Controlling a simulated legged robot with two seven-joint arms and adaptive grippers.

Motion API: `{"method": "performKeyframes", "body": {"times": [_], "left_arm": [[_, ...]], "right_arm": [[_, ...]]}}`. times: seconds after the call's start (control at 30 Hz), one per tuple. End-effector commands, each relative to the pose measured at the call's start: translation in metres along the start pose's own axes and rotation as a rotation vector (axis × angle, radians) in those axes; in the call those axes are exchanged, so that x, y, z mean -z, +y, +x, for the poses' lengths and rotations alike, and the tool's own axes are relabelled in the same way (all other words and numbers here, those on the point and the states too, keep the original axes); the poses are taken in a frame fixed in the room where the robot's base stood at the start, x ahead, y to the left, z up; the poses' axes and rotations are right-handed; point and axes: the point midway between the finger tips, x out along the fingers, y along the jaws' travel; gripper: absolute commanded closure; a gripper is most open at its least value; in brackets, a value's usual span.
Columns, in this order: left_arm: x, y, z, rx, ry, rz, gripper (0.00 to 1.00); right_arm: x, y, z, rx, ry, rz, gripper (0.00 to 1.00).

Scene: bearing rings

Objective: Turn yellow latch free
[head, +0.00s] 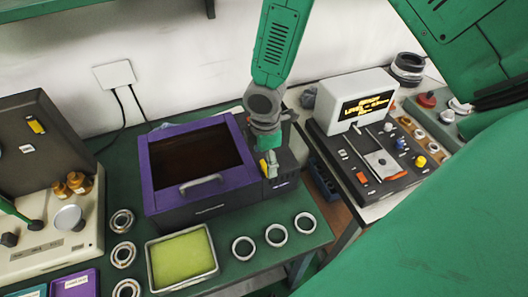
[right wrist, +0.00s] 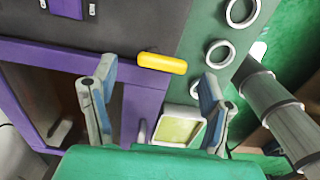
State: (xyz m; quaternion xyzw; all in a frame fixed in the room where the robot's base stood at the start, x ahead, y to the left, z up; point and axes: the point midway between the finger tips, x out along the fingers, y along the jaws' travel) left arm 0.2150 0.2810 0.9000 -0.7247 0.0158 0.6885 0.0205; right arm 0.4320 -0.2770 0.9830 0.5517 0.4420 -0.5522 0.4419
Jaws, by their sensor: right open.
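The yellow latch (head: 263,168) is on the front right part of the purple-framed box (head: 232,178), partly hidden by my right gripper in the head view. In the right wrist view the latch (right wrist: 162,63) is a short yellow bar lying roughly crosswise on a dark grey panel beside the purple frame. My right gripper (head: 269,158) points down over that panel. In the right wrist view its two fingers (right wrist: 156,98) are wide apart, with the latch ahead of the gap between them. Nothing is seen between the fingers. My left gripper is not in view.
A grey handle (head: 201,184) stands on the box's front. A tray with a yellow-green surface (head: 182,258) and several metal rings (head: 276,235) lie in front. A display unit (head: 358,105) stands on the right table, across a gap. An instrument case (head: 40,240) is at left.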

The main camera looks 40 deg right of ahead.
Motion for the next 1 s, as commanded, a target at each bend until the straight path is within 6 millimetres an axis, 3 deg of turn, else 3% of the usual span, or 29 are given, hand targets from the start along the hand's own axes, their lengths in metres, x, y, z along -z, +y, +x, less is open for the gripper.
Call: {"method": "performKeyframes", "body": {"times": [0.2, 0.4, 0.6, 1.0], "left_arm": [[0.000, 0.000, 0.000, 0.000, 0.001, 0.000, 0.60], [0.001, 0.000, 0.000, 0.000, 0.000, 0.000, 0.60], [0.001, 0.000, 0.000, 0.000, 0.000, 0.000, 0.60], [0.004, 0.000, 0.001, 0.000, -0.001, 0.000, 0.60]], "right_arm": [[0.000, 0.002, -0.050, -0.004, 0.004, 0.002, 0.31], [0.001, 0.003, -0.081, -0.002, 0.003, 0.000, 0.31], [0.000, 0.002, -0.092, 0.000, 0.002, 0.000, 0.31], [0.000, 0.002, -0.092, 0.000, 0.001, 0.000, 0.31]]}}
